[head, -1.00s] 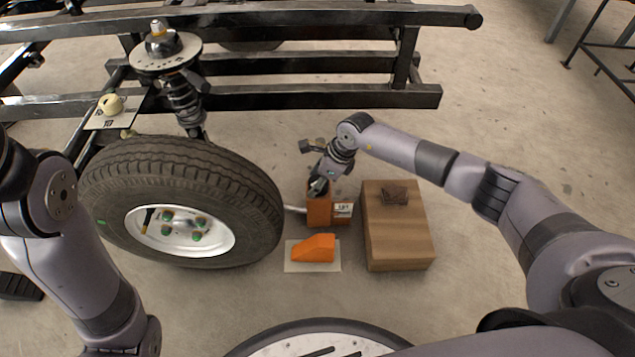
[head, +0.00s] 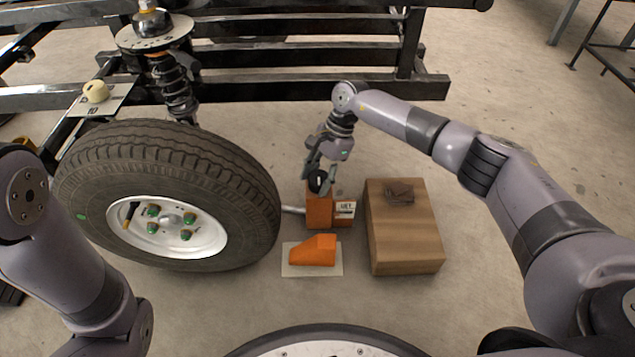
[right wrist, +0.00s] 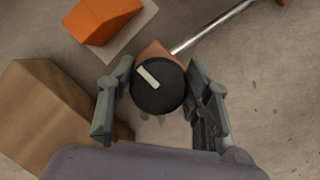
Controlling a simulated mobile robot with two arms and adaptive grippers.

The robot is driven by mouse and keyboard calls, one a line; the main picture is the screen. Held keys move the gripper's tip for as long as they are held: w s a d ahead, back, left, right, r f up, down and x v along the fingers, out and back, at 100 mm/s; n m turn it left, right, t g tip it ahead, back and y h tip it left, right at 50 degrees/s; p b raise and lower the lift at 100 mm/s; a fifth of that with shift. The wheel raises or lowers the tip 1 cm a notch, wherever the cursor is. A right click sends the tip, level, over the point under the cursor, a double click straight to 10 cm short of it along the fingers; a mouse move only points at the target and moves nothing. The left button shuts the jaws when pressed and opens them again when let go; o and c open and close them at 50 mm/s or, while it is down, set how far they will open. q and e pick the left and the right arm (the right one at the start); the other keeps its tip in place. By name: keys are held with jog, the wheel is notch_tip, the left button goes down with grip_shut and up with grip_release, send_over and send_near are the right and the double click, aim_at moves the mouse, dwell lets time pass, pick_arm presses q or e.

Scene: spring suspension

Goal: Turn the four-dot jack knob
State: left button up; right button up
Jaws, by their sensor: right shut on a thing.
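The orange jack (head: 320,211) stands on the floor right of the tyre, with a small white label (head: 345,209) on its right side; I cannot make out any dots. Its round black knob (right wrist: 158,88) with a white bar mark shows in the right wrist view. My right gripper (head: 318,181) comes down over the jack's top; its fingers show on both sides of the knob in the right wrist view (right wrist: 161,96), shut on it. Its fingers partly hide the knob in the head view. My left arm is at the left, its gripper out of view.
A wheel with a tyre (head: 75,180) is left of the jack. An orange wedge (head: 314,250) lies on a pale plate in front. A wooden block (head: 400,245) stands close on the right. A black frame (head: 330,90) runs behind. A metal rod (right wrist: 210,27) extends from the jack.

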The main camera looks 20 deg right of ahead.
jog(key=shift+d+f+n+b, duration=0.1)
jog(key=shift+n+b, duration=0.25)
jog(key=shift+n, duration=0.15)
jog(key=o, duration=1.1)
jog(key=shift+o, duration=0.2)
jog(key=shift+r, duration=0.2)
jog(key=v, duration=1.1)
jog(key=shift+w+r, duration=0.25)
jog(key=shift+r, duration=0.15)
